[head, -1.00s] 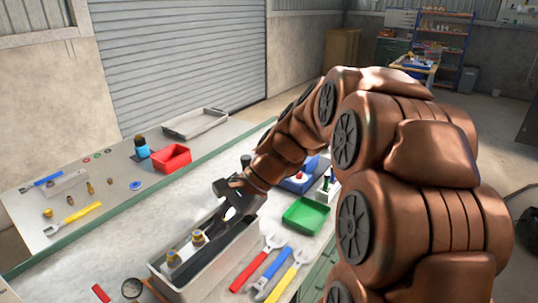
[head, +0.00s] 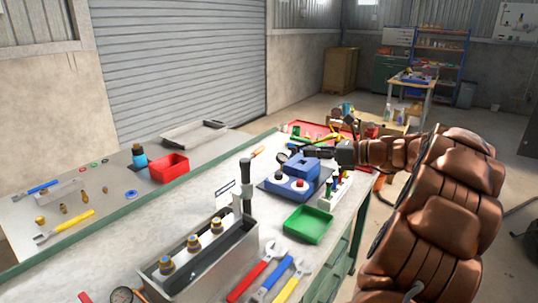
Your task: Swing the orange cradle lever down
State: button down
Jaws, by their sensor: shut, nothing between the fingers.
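I cannot clearly make out the orange cradle lever. A small orange shape (head: 380,182) shows low beside the bench's right edge, below my arm, but I cannot tell what it is. My gripper (head: 310,153) is shut and empty. It points left from the end of my arm, above or just behind a blue block-shaped unit (head: 301,172). I cannot tell whether it touches that unit. A round dark-rimmed gauge (head: 283,155) is close to the left of the fingertips.
A grey trough (head: 190,285) holds several brass-topped white fittings and stands near a black upright post (head: 246,180). A green tray (head: 309,225) and red, blue and yellow wrenches (head: 270,277) lie in front. A red tray (head: 310,129) with tools is behind.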

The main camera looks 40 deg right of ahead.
aim_at(261, 150)
jog(key=p+x, duration=0.3)
jog(key=x, duration=1.1)
jog(key=shift+s, duration=0.1)
jog(key=shift+r, duration=0.1)
jog(key=shift+w+p, duration=0.2)
jog(key=shift+p, duration=0.3)
jog(key=shift+n+y, duration=0.3)
jog(key=shift+y, duration=0.1)
